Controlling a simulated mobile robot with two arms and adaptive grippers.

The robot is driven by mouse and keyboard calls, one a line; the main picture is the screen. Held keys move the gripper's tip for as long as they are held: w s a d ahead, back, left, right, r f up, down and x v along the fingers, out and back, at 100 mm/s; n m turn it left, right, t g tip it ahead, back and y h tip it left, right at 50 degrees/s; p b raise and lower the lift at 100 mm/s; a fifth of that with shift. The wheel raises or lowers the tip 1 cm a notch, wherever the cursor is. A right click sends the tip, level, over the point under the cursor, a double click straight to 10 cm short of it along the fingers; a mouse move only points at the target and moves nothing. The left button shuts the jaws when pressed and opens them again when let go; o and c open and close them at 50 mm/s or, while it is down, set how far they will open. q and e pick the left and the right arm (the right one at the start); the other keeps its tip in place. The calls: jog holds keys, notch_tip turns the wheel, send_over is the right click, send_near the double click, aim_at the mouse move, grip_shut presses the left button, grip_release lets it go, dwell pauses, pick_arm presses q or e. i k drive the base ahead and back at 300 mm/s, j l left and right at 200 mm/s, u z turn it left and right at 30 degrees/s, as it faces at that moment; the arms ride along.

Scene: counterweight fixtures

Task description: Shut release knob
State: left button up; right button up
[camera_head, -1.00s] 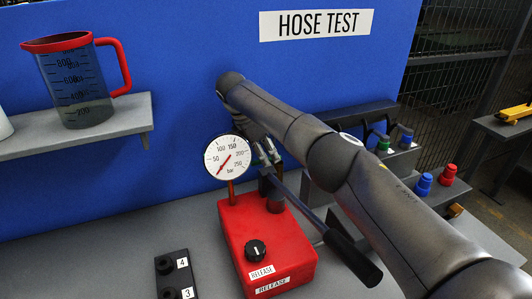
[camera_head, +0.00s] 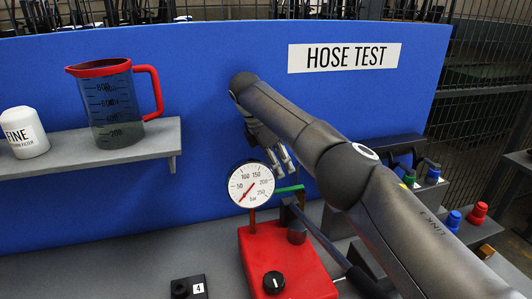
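The release knob (camera_head: 273,282) is a black round knob with a white mark, on top of the red pump box (camera_head: 312,270) at the bottom of the picture. The box's lower part is cut off by the frame edge. My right gripper (camera_head: 283,167) hangs above and behind the box, near the gauge, well apart from the knob. Its two fingers show side by side with a narrow gap, and I cannot tell how far open they are. No object shows between them. My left gripper is not in view.
A white gauge (camera_head: 251,184) stands at the box's back left, its needle pointing lower left. A black pump lever (camera_head: 325,243) slopes to the right under my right arm. A jug (camera_head: 110,106) and white filter (camera_head: 24,132) stand on a shelf (camera_head: 158,146). A black block (camera_head: 188,289) lies left of the box.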

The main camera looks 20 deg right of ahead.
aim_at(274, 282)
jog(key=k+l, duration=0.4)
jog(key=k, duration=0.2)
jog(key=k+l, duration=0.45)
jog(key=k, duration=0.15)
jog(key=k+l, duration=0.4)
jog(key=k, duration=0.2)
